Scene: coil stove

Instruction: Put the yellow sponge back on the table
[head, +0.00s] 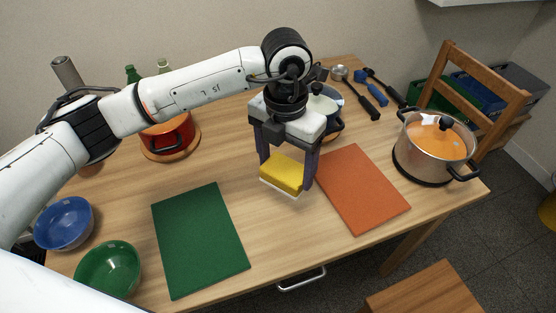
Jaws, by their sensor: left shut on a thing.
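The yellow sponge (283,173), with a pale underside, is held between the two fingers of my left gripper (286,176). My left arm reaches in from the left, and its gripper points down over the middle of the table. The gripper is shut on the sponge. The wooden table (205,165) lies below. The sponge shows between the green board and the orange board; from this one view I cannot tell how high it is above the tabletop. My right gripper is not in view.
A green board (200,240) and an orange board (362,188) lie either side. A lidded steel pot (433,150) stands right, blue (64,223) and green (108,270) bowls left, a red pot (168,137) behind. Utensils (368,98) lie at the back. A wooden chair (478,85) stands right.

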